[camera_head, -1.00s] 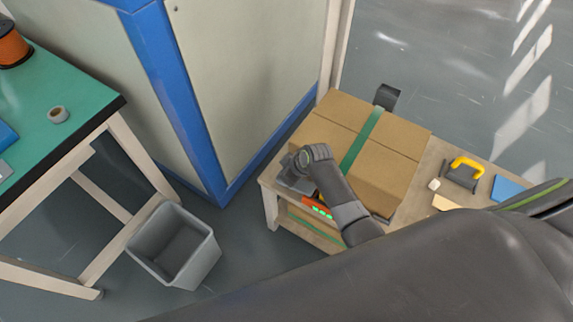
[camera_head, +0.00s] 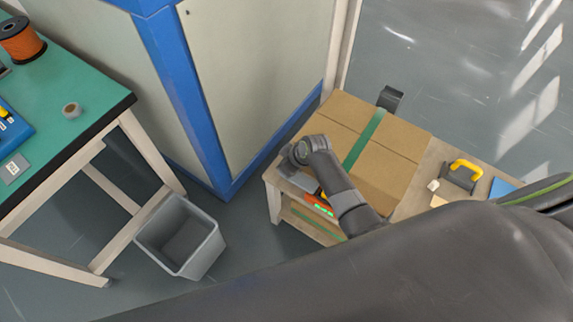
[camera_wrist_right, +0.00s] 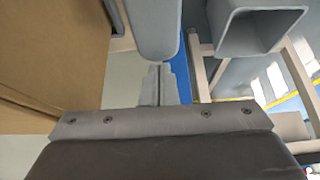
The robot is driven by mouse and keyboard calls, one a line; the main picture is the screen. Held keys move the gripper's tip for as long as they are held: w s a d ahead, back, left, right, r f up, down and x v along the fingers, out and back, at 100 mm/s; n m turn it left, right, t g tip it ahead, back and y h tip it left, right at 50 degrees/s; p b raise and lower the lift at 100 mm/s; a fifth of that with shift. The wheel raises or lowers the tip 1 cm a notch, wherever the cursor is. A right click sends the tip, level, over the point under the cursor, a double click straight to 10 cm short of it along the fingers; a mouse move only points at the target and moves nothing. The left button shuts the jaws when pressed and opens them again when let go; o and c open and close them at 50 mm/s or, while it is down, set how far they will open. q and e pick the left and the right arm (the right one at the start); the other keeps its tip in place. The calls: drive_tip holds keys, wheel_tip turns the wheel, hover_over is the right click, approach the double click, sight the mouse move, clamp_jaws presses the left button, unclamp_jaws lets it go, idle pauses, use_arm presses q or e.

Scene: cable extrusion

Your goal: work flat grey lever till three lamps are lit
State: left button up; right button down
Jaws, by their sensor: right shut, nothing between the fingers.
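The orange tool (camera_head: 319,204) sits at the near left side of a strapped cardboard box (camera_head: 352,132). Green lamps glow on its face; they are too small to count surely. A grey flat part (camera_head: 300,182) shows beside the tool, partly under my right wrist. In the right wrist view, a smooth grey rounded piece (camera_wrist_right: 152,30), probably the lever, reaches down from the top, just beyond my fingertips. My right gripper (camera_wrist_right: 165,72) is shut and empty; I cannot tell whether it touches that piece. In the head view my right arm hides part of the tool. My left gripper is out of view.
The box carries a green strap (camera_head: 364,140) and stands on a low wooden table (camera_head: 412,196). A yellow-handled dispenser (camera_head: 462,174) stands to the right. A grey bin (camera_head: 205,254) is on the floor, beside a green-topped bench (camera_head: 98,88). A blue-framed cabinet (camera_head: 262,75) stands behind.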

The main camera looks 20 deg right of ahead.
drive_tip(key=p+v, duration=0.1)
drive_tip(key=v, duration=0.8)
drive_tip(key=shift+w+r, duration=0.15)
drive_tip(key=shift+r, duration=0.35)
idle(0.9)
